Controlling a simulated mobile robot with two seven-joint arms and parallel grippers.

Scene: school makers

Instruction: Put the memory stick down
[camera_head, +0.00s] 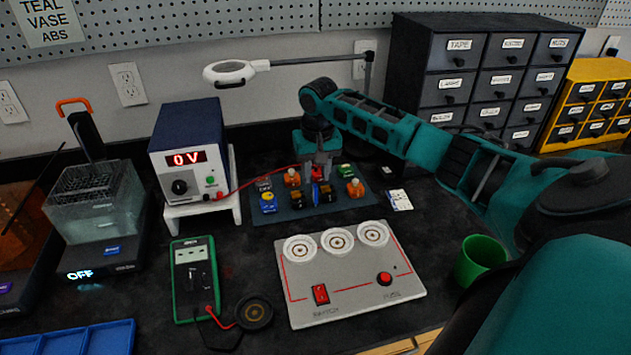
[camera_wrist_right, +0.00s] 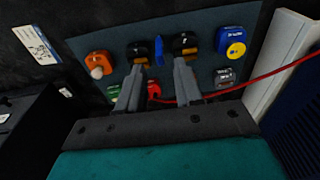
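A small blue stick (camera_wrist_right: 158,50), which looks like the memory stick, is on the dark blue-grey mat (camera_wrist_right: 205,65) between two black and orange parts. It also shows in the head view (camera_head: 316,194), partly hidden by my right gripper. My right gripper (camera_head: 319,180) points down over the mat. In the right wrist view its two fingers (camera_wrist_right: 159,64) are apart, with the blue stick just past the tips and between them, and no grip on it is visible. Whether the stick lies flat or stands cannot be told. My left gripper is not in view.
Several coloured parts crowd the mat, including a blue and yellow one (camera_head: 268,202) and an orange one (camera_head: 355,188). A red cable (camera_head: 250,183) runs there from the power supply (camera_head: 187,150). A grey switch panel (camera_head: 350,275) lies in front; a green cup (camera_head: 480,260) stands right.

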